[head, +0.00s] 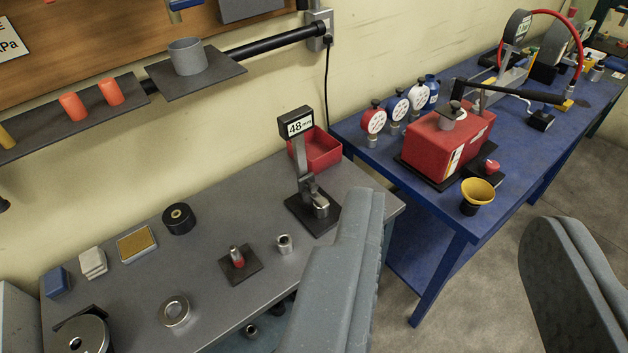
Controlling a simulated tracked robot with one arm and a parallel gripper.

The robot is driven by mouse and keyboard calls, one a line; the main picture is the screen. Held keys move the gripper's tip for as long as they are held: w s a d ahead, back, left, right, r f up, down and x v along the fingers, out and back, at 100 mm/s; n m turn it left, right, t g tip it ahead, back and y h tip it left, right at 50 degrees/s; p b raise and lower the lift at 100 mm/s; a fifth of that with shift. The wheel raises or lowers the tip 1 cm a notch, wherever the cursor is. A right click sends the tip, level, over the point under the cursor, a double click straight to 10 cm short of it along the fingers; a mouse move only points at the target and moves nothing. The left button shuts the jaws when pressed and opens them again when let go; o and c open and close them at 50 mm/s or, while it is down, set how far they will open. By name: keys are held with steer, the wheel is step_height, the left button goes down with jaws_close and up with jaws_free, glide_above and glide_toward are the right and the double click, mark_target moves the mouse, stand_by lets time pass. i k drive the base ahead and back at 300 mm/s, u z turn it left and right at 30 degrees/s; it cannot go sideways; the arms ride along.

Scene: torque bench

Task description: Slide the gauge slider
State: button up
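A gauge (297,123) with a display reading 48, its unit too small to be sure of, stands upright on a dark base plate (303,217) near the right end of the grey bench. A small grey slider-like part (309,188) is low on its post. A metal cylinder (321,207) is on the base just below it. My gripper (458,212) is open and empty, its two grey fingers wide apart in the foreground. The left finger is just right of and nearer than the gauge, and hides part of the bench. I see no contact with the gauge.
A red bin (316,150) is close behind the gauge. A small metal cup (284,244) and a plate with a red-based peg (238,263) are at its front left. A blue table (397,152) with a red box (445,146) and dials stands right. A shelf (199,80) is above.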

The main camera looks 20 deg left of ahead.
mark_target(306, 183)
steer(key=i, duration=0.85)
steer(key=z, duration=0.05)
